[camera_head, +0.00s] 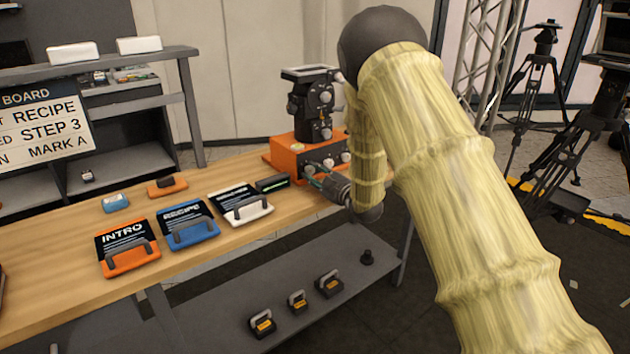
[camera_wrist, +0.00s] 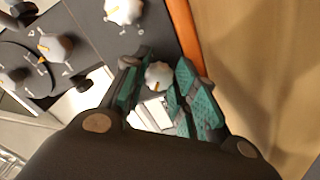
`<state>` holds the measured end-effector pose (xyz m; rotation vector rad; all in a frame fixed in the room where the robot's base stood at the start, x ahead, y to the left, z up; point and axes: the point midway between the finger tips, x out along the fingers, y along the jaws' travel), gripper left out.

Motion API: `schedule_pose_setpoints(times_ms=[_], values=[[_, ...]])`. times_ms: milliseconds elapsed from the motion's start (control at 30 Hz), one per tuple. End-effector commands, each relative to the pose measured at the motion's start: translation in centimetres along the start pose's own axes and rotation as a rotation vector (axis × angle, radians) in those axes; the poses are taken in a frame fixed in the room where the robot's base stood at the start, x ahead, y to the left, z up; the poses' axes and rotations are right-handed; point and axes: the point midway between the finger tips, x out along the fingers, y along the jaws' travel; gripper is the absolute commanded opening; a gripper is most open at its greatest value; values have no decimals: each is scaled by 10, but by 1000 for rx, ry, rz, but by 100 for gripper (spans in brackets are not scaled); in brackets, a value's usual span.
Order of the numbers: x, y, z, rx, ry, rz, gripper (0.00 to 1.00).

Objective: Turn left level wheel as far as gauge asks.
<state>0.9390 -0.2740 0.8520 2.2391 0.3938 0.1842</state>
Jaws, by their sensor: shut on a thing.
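The orange control box (camera_head: 285,155) stands at the far end of the wooden table with a row of pale round knobs on its front. My gripper (camera_head: 312,176) reaches its left end from the front right. In the wrist view, my gripper (camera_wrist: 158,88) has its teal-padded fingers on both sides of a small pale wheel with a yellow mark (camera_wrist: 158,74), which appears to be the left level wheel. It is shut on it. A small black gauge (camera_head: 272,184) with a green strip lies left of the box; its reading is too small to tell.
A black camera-like device (camera_head: 312,105) stands on the box. INTRO (camera_head: 130,258), blue (camera_head: 190,233) and white (camera_head: 247,213) cards lie along the table. In the wrist view, other knobs (camera_wrist: 123,10) (camera_wrist: 55,47) sit close to my fingers. A lower shelf (camera_head: 225,305) holds several small items.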

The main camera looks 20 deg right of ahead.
Motion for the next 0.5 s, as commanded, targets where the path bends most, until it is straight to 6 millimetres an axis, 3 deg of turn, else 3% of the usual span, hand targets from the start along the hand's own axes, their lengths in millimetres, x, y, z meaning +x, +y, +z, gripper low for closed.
schedule_pose_setpoints(times_ms=[500], values=[[0,-2,1,-465,1,-1,4]])
